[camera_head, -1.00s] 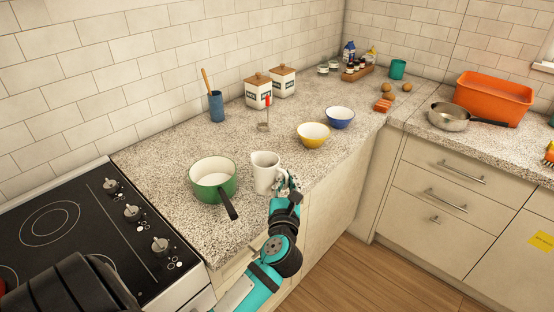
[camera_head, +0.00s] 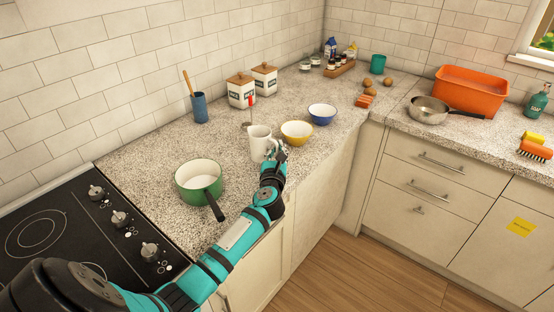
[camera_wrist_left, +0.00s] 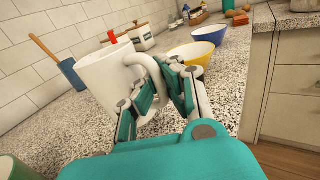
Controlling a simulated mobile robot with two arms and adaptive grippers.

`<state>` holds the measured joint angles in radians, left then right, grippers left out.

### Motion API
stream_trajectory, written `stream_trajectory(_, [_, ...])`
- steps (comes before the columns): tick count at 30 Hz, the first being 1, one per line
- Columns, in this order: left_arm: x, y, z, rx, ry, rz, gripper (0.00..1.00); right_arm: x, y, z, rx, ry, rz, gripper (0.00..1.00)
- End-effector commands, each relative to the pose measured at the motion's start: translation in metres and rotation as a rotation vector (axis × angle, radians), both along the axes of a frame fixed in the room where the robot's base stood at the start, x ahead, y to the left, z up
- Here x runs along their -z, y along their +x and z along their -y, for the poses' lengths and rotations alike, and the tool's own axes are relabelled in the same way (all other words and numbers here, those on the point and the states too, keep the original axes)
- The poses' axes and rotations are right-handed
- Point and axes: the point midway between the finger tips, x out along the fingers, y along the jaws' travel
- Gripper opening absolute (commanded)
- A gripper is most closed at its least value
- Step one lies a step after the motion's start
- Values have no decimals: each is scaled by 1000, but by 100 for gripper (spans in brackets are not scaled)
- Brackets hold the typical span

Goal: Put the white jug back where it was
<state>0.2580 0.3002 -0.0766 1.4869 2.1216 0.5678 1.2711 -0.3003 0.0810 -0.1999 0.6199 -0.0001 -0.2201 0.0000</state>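The white jug (camera_head: 259,145) is over the counter, left of the yellow bowl, with its handle toward my left gripper. In the wrist view the jug (camera_wrist_left: 108,75) looks upright relative to the counter, its handle between my fingers. My left gripper (camera_head: 277,152) is shut on that handle, and its fingers also show in the wrist view (camera_wrist_left: 162,88). I cannot tell whether the jug's base touches the counter. My right gripper is not in view.
A green pot (camera_head: 187,188) stands near the stove (camera_head: 62,240). The yellow bowl (camera_head: 296,134) and blue bowl (camera_head: 321,115) stand right of the jug. A red-handled utensil (camera_head: 250,102), two white canisters (camera_head: 241,93) and a blue utensil cup (camera_head: 200,110) are behind it.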

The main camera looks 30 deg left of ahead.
Motion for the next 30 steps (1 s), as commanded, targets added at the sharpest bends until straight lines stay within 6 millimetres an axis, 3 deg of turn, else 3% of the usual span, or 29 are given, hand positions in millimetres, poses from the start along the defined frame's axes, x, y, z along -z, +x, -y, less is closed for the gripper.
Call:
stream_trajectory(7, [30, 1, -1, 0, 5, -2, 0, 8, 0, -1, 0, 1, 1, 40])
stream_trajectory(20, [38, 0, 0, 0, 3, 1, 0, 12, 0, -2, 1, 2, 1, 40])
stream_trajectory(27, [38, 0, 0, -1, 0, -1, 27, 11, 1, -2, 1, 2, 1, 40])
stream_trajectory(30, [38, 0, 0, -1, 1, -2, 29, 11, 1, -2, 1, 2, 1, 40])
